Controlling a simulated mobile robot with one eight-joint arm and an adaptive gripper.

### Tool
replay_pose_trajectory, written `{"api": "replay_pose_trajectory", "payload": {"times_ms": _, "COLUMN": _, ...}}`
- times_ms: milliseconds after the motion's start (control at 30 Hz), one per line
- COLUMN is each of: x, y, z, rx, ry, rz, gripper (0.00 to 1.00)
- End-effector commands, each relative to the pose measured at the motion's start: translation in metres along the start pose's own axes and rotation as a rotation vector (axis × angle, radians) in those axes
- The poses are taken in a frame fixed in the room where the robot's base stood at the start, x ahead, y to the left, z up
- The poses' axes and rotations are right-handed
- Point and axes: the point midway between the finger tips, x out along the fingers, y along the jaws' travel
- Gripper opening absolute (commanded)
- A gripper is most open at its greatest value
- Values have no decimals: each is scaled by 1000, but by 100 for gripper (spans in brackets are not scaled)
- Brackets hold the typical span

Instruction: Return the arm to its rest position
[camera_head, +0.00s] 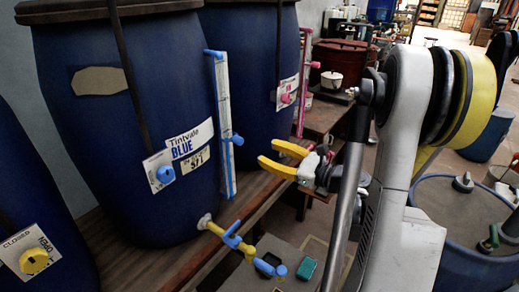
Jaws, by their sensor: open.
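My gripper (269,152) has yellow fingers spread open, with nothing between them. It points left, toward the upright blue sight tube (225,130) on the large blue vat (100,120) labelled "Tintvale BLUE". A gap shows between the fingertips and the tube in the picture; the depth between them is hard to tell. My arm (400,160), grey and white with a yellow joint, fills the right middle of the view and is bent, hiding part of the room behind it.
A blue and yellow tap (236,241) sticks out from the vat's foot, below my gripper. Another blue vat (245,50) stands behind, and one (35,190) at the left edge. They stand on a wooden bench (140,262). A blue drum (455,255) is at lower right.

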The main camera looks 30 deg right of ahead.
Motion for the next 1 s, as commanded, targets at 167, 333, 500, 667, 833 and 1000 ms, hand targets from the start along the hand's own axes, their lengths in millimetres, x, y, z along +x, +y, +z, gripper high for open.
{"api": "replay_pose_trajectory", "payload": {"times_ms": 167, "x": -4, "y": 0, "z": 0, "rx": 0, "ry": 0, "rz": 1, "gripper": 46}}
{"api": "replay_pose_trajectory", "payload": {"times_ms": 333, "x": -3, "y": 0, "z": 0, "rx": 0, "ry": 0, "rz": 1, "gripper": 46}}
{"api": "replay_pose_trajectory", "payload": {"times_ms": 500, "x": -3, "y": 0, "z": 0, "rx": 0, "ry": 0, "rz": 0, "gripper": 46}}
{"api": "replay_pose_trajectory", "payload": {"times_ms": 667, "x": 3, "y": 8, "z": 2, "rx": -31, "ry": 21, "rz": 20, "gripper": 46}}
{"api": "replay_pose_trajectory", "payload": {"times_ms": 833, "x": 32, "y": 60, "z": 13, "rx": -282, "ry": 160, "rz": 164, "gripper": 46}}
{"api": "replay_pose_trajectory", "payload": {"times_ms": 1000, "x": 41, "y": 142, "z": 24, "rx": -744, "ry": 319, "rz": 428, "gripper": 46}}
